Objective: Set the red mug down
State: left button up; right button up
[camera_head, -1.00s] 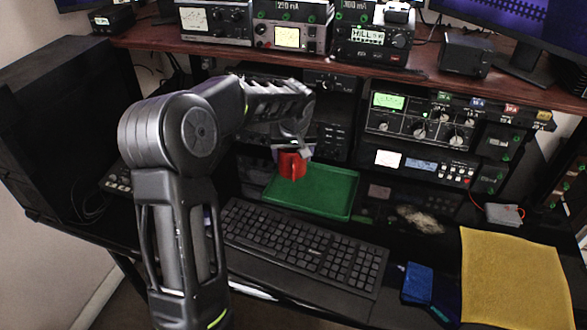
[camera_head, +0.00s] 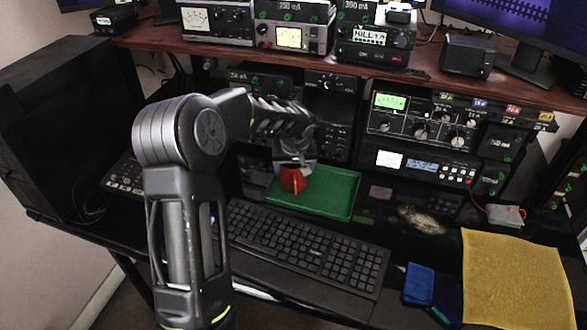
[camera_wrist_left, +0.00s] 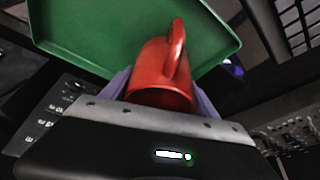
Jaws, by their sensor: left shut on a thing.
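The red mug (camera_head: 291,180) is at the left part of the green tray (camera_head: 335,190) in the head view, with its handle toward the front. My left gripper (camera_head: 293,166) comes down on it from above and is shut on it. In the left wrist view the mug (camera_wrist_left: 165,75) sits between the finger pads, its handle pointing away from the palm, with the green tray (camera_wrist_left: 85,25) behind it. My fingers hide part of the mug. I cannot tell whether its base touches the tray. My right gripper is not in view.
A black keyboard (camera_head: 300,245) lies just in front of the tray. Radio equipment with knobs (camera_head: 420,125) stands behind and to the right. A yellow cloth (camera_head: 515,280) and a blue item (camera_head: 418,284) lie at the front right. A wooden shelf (camera_head: 250,58) runs above.

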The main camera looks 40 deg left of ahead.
pick_arm(q)
jog(key=o, duration=1.7)
jog(key=shift+r, duration=0.1)
jog(key=shift+r+p, duration=0.15)
jog(key=shift+p, duration=0.2)
jog(key=v, duration=1.1)
jog(key=shift+s+d+r+b, duration=0.15)
jog(key=shift+d+r+b, duration=0.05)
jog(key=shift+r+b, duration=0.15)
